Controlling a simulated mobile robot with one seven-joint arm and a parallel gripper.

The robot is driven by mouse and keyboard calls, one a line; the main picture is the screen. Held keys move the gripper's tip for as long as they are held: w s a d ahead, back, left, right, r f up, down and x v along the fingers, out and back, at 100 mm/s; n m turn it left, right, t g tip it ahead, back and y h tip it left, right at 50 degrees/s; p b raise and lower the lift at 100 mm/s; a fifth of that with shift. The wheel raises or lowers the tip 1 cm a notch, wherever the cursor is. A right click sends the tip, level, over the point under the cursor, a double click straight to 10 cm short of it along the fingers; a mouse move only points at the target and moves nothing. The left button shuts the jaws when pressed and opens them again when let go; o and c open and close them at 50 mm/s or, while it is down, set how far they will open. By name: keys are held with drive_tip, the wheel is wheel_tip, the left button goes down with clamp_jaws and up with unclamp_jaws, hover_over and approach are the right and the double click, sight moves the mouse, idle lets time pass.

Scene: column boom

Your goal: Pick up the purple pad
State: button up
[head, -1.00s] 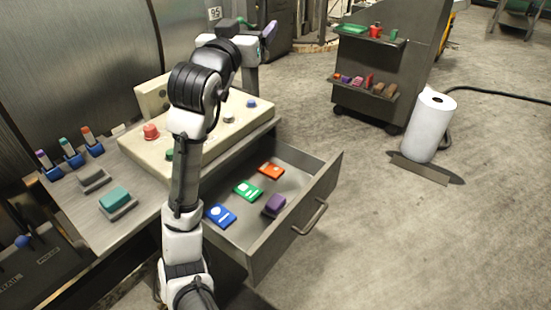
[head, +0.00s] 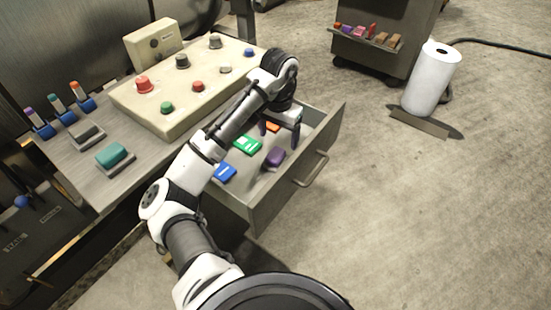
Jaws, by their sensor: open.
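The purple pad (head: 274,157) lies in the open drawer (head: 277,194), near its front wall and to the right of the blue card. My gripper (head: 279,136) is over the drawer, with its fingers pointing down and spread apart. It is open and empty, above and slightly beyond the purple pad in the picture. The pad is in plain view and apart from the fingers as far as I can tell.
A blue card (head: 225,172), a green card (head: 246,144) and a partly hidden orange card (head: 271,126) share the drawer. The drawer handle (head: 311,169) sticks out in front. A control panel (head: 180,85) with knobs and a teal pad (head: 112,155) are on the bench.

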sight(276, 153)
wheel_tip(276, 153, down, 3)
drive_tip(key=shift+r, duration=0.2)
drive_tip(key=shift+s+a+f, duration=0.15)
drive_tip(key=shift+f, duration=1.15)
drive_tip(key=shift+s+a+f, duration=0.1)
drive_tip(key=shift+a+f, duration=0.05)
drive_tip(key=shift+f, duration=1.1)
drive_tip(key=c, duration=1.1)
